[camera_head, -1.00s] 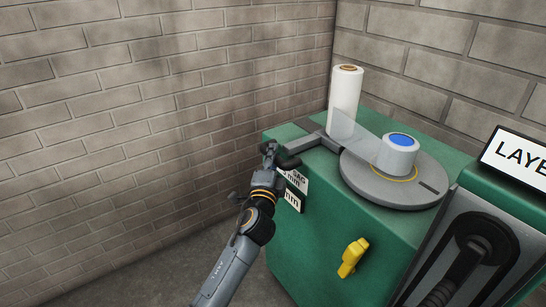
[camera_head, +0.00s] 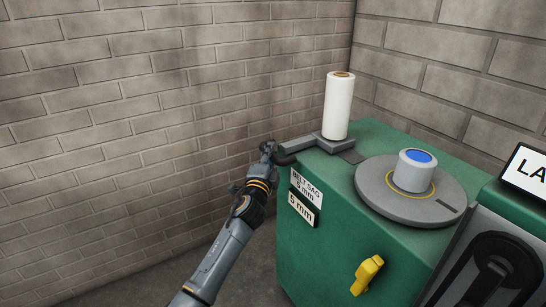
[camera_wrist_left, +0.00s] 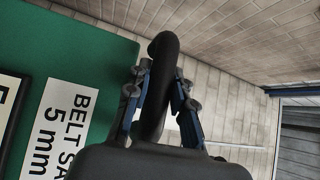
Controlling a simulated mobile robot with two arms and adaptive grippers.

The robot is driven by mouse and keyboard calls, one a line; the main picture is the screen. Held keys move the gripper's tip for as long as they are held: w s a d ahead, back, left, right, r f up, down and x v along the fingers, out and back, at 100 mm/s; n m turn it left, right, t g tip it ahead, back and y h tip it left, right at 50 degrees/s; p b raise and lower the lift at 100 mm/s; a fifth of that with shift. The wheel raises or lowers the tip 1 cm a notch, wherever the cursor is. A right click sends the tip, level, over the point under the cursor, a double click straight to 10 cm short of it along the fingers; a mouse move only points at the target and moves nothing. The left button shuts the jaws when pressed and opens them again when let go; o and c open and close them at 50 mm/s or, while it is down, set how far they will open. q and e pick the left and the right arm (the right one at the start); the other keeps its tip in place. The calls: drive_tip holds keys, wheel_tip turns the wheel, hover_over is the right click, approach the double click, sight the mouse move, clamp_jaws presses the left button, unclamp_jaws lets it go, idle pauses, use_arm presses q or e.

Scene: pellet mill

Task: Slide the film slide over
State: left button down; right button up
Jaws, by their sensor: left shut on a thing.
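The film slide (camera_head: 334,143) is a grey carriage with a bar reaching left, on top of the green machine (camera_head: 334,217). A white film roll (camera_head: 339,106) stands upright on it. My left gripper (camera_head: 268,152) is at the left end of the bar, beside the machine's top left edge. In the left wrist view the fingers (camera_wrist_left: 160,100) are shut around a dark curved handle (camera_wrist_left: 165,48). The right gripper is in no view.
A grey turntable (camera_head: 409,192) carries a white cylinder with a blue top (camera_head: 416,171). A yellow handle (camera_head: 367,275) sticks out of the machine's front. Brick walls stand close behind and left.

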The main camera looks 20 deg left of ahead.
use_arm(q)
drive_tip(key=shift+a+r, duration=0.2)
drive_tip(key=c, duration=1.5)
unclamp_jaws()
drive_tip(key=shift+c, duration=0.2)
drive_tip(key=o, duration=0.4)
drive_tip(key=shift+w+f, duration=0.2)
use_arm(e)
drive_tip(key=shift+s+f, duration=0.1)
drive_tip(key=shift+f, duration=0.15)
use_arm(q)
drive_tip(key=s, duration=0.4)
drive_tip(key=s+d+f, duration=0.1)
drive_tip(key=s, duration=0.7)
drive_tip(key=shift+d+f, duration=0.25)
drive_tip(key=shift+f, duration=0.05)
